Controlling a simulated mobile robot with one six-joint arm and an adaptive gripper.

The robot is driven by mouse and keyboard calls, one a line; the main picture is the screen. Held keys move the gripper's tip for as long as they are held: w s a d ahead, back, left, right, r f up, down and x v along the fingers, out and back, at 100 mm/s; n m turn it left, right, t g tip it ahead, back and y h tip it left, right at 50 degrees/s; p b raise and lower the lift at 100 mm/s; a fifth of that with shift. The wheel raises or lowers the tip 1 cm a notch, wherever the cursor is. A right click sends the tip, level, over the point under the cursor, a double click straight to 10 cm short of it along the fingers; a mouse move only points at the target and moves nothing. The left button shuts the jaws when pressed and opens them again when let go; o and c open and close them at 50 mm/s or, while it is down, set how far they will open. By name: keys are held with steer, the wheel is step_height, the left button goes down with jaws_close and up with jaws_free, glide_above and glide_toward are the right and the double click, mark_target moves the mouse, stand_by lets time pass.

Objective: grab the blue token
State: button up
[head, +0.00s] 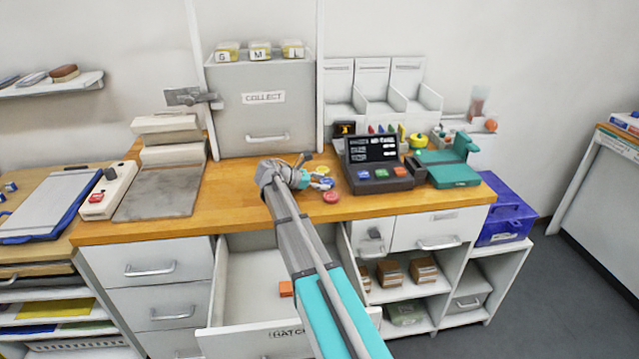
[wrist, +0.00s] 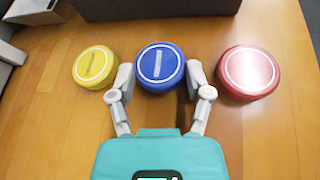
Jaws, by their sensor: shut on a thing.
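The blue token (wrist: 160,65) is a round disc with a white ring and a white bar on its top. My gripper (wrist: 160,82) is shut on it, with one finger on each side, in the wrist view. A yellow token (wrist: 95,67) lies to its left and a red token (wrist: 248,71) to its right, both on the wooden counter. In the head view my gripper (head: 318,181) is low over the counter, and the red token (head: 331,197) shows in front of it. The gripper partly hides the blue token there.
The wooden counter (head: 230,200) has a dark keypad terminal (head: 380,175) just right of my gripper. A grey COLLECT cabinet (head: 265,115) stands behind. An open drawer (head: 250,310) below holds an orange block (head: 286,289). A teal device (head: 448,168) stands farther right.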

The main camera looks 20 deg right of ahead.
mark_target(321, 183)
steer(key=shift+r+p, duration=1.4)
steer(key=shift+r, duration=0.15)
steer(key=s+d+r+p, duration=0.8)
steer(key=s+r+p, duration=0.1)
steer(key=s, duration=0.2)
steer(key=shift+d+r+p, duration=0.15)
steer(key=shift+r+p, duration=0.25)
steer(key=shift+s, duration=0.1)
steer(key=shift+s, duration=0.1)
